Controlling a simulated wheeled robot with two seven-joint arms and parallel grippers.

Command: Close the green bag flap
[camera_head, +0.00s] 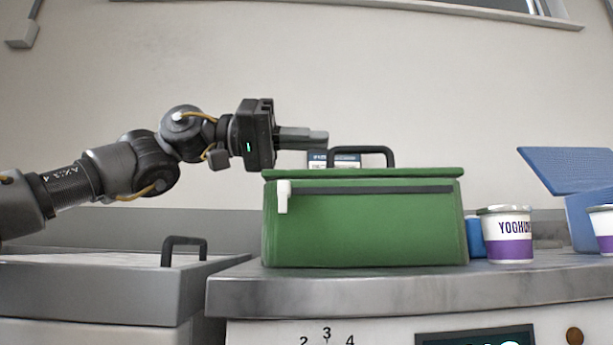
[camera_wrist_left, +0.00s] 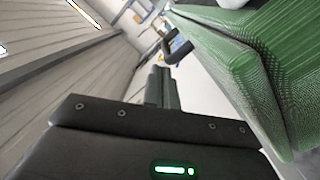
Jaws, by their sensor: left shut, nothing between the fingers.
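The green bag (camera_head: 365,230) stands upright on the counter in the head view. Its green flap (camera_head: 420,174) lies about level across the top, and a dark handle (camera_head: 378,149) rises above it. A white tab (camera_head: 283,197) hangs at the front left, beside a dark strip along the front. My left gripper (camera_head: 318,137) is shut and empty, just above the flap's left end; I cannot tell whether it touches. In the left wrist view the shut fingers (camera_wrist_left: 163,90) are beside the green bag (camera_wrist_left: 235,60). My right gripper is in neither view.
A yoghurt pot (camera_head: 509,240) and a blue object (camera_head: 475,236) stand right of the bag. A blue open container (camera_head: 575,172) and another pot (camera_head: 602,228) are farther right. A grey lidded unit (camera_head: 90,290) with a dark handle is at left.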

